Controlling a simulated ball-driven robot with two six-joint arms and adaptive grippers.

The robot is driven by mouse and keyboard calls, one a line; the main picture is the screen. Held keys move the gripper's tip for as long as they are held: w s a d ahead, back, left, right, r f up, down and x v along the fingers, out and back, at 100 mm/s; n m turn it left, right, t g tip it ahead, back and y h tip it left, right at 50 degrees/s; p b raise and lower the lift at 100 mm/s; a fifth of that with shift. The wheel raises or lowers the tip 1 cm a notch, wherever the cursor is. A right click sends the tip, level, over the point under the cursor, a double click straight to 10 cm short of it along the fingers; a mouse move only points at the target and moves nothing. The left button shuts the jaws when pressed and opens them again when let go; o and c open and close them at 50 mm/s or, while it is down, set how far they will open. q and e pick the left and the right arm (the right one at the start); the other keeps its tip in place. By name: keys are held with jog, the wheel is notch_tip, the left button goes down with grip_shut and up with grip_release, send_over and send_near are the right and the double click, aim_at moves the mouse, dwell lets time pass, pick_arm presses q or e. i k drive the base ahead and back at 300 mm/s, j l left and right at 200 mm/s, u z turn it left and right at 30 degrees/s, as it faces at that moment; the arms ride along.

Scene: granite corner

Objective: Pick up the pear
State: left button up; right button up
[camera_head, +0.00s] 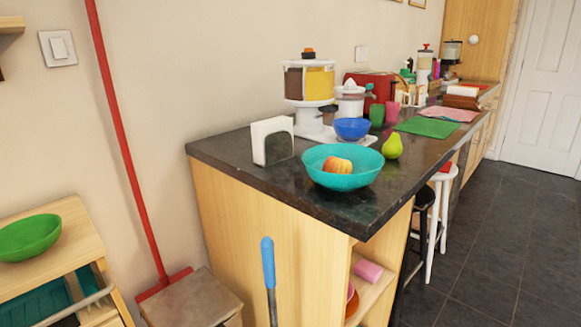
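A yellow-green pear (392,146) stands upright on the dark granite counter (235,160), just right of a teal bowl (342,178). The bowl holds a red and yellow apple (337,165). The pear looks close to the bowl's rim; I cannot tell whether they touch. Neither of my grippers is in view.
Behind the pear are a blue bowl (352,128), green and pink cups, a cereal dispenser (310,80) and a green mat (428,127). A napkin holder (272,141) stands left. Stools (440,215) stand at the counter's right side. The dark tiled floor (510,240) at right is clear.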

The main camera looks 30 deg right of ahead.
aim_at(393, 148)
jog(key=z, duration=1.65)
